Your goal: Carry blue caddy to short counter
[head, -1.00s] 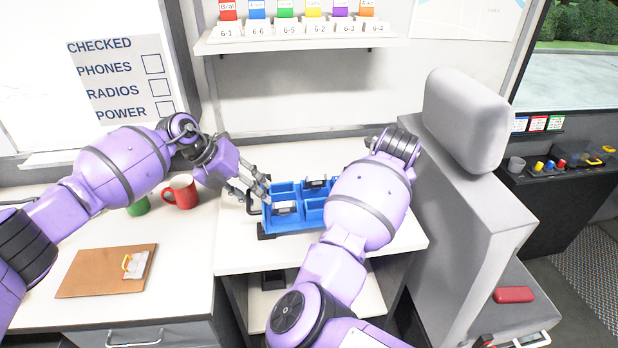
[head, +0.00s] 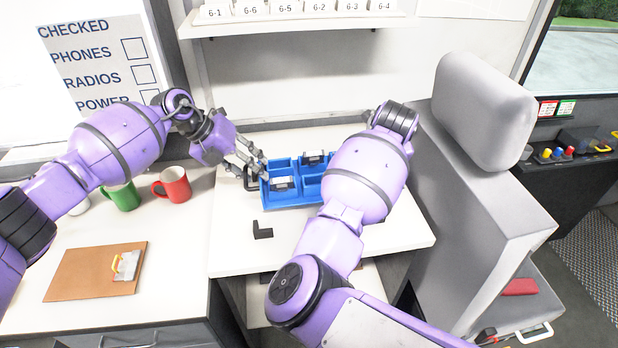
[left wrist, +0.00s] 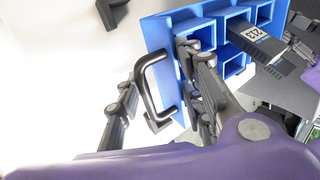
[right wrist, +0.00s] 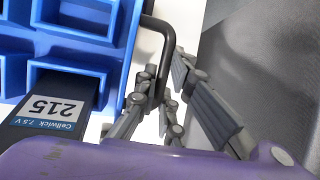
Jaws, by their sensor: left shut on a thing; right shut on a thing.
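The blue caddy (head: 287,202), an open tray with compartments and black end handles, is over the white counter with the shelf below. It holds dark battery packs, one labelled 213 (left wrist: 258,38) and one labelled 215 (right wrist: 55,108). My left gripper (head: 252,168) is shut on its left handle (left wrist: 148,88). My right gripper (right wrist: 168,92) is shut at the other handle (right wrist: 165,32); in the head view my right arm hides it and the caddy's right end. I cannot tell for sure whether the caddy's underside touches the counter.
A black corner bracket (head: 262,231) lies on the counter, apart from the caddy. Red (head: 172,185) and green (head: 122,197) mugs and a clipboard (head: 95,272) are on the left counter. A grey seat (head: 485,110) stands close on the right.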

